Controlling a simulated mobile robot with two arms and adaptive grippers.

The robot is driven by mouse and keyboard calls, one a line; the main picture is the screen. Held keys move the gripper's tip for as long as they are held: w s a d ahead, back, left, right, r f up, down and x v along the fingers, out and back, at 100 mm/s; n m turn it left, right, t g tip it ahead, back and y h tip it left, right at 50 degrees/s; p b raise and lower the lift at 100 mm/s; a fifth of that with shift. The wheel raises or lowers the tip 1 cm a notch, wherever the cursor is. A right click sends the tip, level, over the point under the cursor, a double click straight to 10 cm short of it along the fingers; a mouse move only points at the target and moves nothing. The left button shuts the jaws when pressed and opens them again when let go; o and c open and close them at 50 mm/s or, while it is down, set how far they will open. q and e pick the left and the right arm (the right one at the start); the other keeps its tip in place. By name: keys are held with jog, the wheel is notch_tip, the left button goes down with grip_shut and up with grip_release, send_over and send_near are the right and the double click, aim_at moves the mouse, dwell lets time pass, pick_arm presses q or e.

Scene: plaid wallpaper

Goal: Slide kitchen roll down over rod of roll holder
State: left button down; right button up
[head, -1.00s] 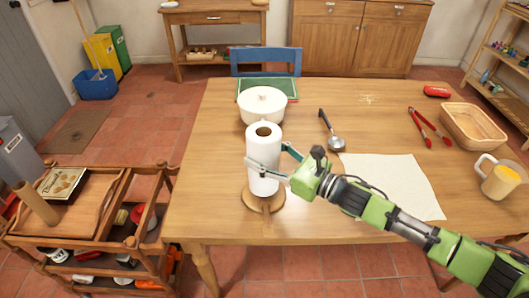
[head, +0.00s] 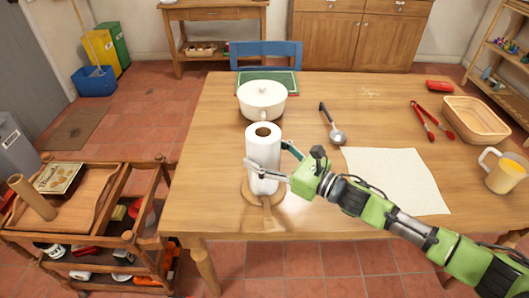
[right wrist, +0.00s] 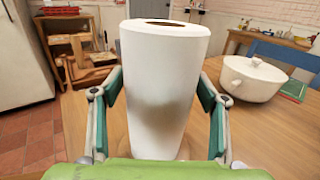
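The white kitchen roll (head: 264,158) is upright near the table's front left edge. It also fills the middle of the right wrist view (right wrist: 160,90). No rod tip shows in its dark top hole. My right gripper (head: 277,160) has one finger on each side of the roll, apparently pressing its sides. The roll holder's round wooden base (head: 249,198) lies under or just behind the roll's lower end. The roll hides the rod, and I cannot tell whether its bottom touches the base. My left gripper is not in view.
A white lidded pot (head: 262,102) stands behind the roll. A wooden cart (head: 100,215) stands left of the table (head: 330,218).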

dwell(0.3)
jog(key=shift+s+d, duration=0.1)
jog(key=shift+d, duration=0.05)
jog(key=v, duration=1.1)
jog(key=shift+s+d, duration=0.2)
jog(key=shift+d, duration=0.05)
